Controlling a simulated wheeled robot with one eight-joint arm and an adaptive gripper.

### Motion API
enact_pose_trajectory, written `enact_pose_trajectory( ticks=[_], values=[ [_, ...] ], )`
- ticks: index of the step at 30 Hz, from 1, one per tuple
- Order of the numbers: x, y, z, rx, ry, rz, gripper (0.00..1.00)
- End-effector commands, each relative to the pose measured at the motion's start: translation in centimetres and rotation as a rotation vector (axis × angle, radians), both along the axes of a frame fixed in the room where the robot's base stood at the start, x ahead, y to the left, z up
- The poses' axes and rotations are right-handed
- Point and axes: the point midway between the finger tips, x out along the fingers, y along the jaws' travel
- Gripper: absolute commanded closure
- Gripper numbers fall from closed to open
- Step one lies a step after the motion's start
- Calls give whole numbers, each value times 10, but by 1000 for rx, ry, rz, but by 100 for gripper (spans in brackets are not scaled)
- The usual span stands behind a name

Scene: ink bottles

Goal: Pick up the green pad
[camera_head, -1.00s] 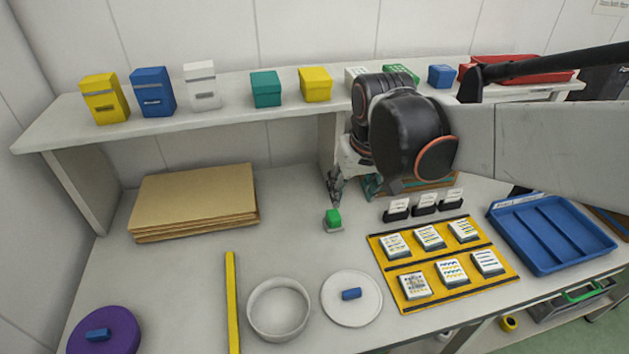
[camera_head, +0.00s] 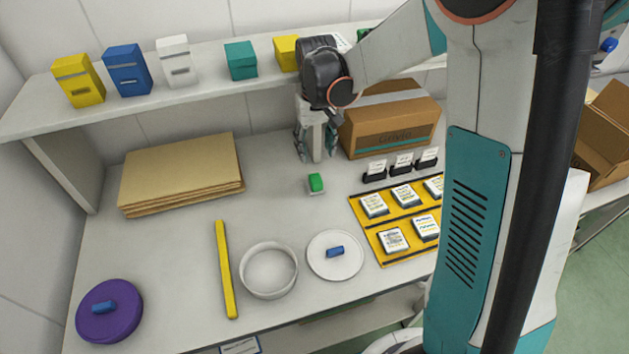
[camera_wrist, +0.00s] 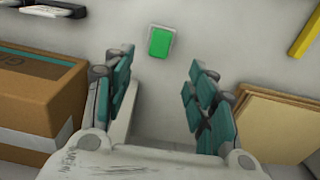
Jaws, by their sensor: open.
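The green pad (camera_head: 316,183) is a small green block on a pale base, lying on the grey-white table just right of the middle in the head view. It also shows in the wrist view (camera_wrist: 159,42), near the top centre and beyond the fingertips. My gripper (camera_head: 316,155) points down behind the pad, toward the back wall, and does not touch it. In the wrist view my gripper (camera_wrist: 160,70) has its two teal-padded fingers spread apart, with nothing between them. The pad is in full view there.
A cardboard box (camera_head: 390,125) stands close to the right of my gripper. Black card holders (camera_head: 403,165) and a yellow tray (camera_head: 375,232) lie to the right. Stacked brown boards (camera_head: 182,172) lie left. A white bowl (camera_head: 268,271), white lid (camera_head: 335,256) and yellow bar (camera_head: 226,270) lie in front.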

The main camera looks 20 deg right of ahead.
Motion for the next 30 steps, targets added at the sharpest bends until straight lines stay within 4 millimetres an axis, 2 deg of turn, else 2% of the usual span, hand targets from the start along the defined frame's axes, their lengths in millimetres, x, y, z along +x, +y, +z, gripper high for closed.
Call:
enact_pose_trajectory(
  ticks=[3,9,20,27,30],
  values=[
    [0,0,-26,0,-1,0,48],
    [0,0,-59,0,-2,0,48],
    [0,0,-81,0,-2,0,48],
    [0,0,-117,-1,-3,0,48],
    [0,0,-126,-1,-3,0,48]
  ],
)
